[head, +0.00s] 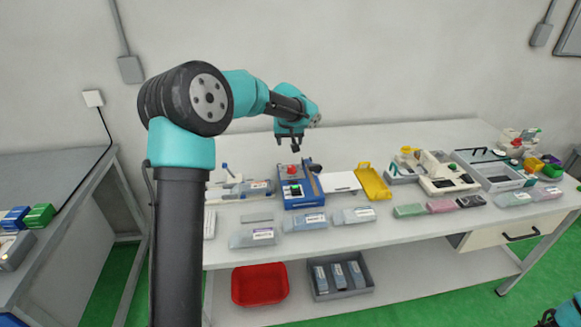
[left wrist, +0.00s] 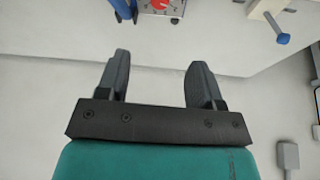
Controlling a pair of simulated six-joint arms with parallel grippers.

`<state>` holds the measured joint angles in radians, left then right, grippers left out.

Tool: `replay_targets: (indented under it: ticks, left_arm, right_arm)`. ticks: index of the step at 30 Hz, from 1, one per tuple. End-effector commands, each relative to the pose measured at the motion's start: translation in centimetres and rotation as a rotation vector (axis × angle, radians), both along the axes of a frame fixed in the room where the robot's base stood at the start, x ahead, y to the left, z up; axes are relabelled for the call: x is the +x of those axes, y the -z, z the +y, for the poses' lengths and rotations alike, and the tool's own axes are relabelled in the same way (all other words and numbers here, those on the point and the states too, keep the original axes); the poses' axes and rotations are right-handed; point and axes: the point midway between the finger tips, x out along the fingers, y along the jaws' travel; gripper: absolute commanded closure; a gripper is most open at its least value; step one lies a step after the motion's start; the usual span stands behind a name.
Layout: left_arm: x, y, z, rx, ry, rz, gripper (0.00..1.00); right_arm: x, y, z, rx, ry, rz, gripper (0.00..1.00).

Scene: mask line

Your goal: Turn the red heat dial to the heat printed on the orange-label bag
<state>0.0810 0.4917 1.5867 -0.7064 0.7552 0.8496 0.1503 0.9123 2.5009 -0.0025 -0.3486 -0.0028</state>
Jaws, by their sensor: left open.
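A blue machine (head: 299,197) stands on the table, with a red dial (head: 293,170) on it. In the left wrist view the red dial (left wrist: 159,3) shows on a grey plate with markings, cut off by the top edge. My left gripper (head: 289,148) is above and behind the machine, open and empty, apart from the dial; its two fingers (left wrist: 157,70) are spread in the wrist view. Several grey bags with labels, such as this bag (head: 251,236), lie along the front. I cannot tell which label is orange, and the print is too small to read.
A yellow tray (head: 373,182) and a white sealing device (head: 445,175) stand right of the blue machine. A red bin (head: 259,284) and a grey crate (head: 341,279) are on the lower shelf. A blue-handled tool (left wrist: 281,37) shows in the wrist view.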

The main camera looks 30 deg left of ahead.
Motion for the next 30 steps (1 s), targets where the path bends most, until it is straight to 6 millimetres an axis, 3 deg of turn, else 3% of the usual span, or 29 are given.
replay_targets:
  ticks: [10,30]
  left_arm:
    - [0.8,2.4,0.4,0.000,0.001,0.002,0.39]
    - [4.7,12.8,2.2,0.000,0.003,0.002,0.39]
  right_arm:
    - [0.0,0.0,0.0,0.000,0.000,0.000,0.57]
    - [0.0,0.0,0.0,0.000,0.000,0.000,0.57]
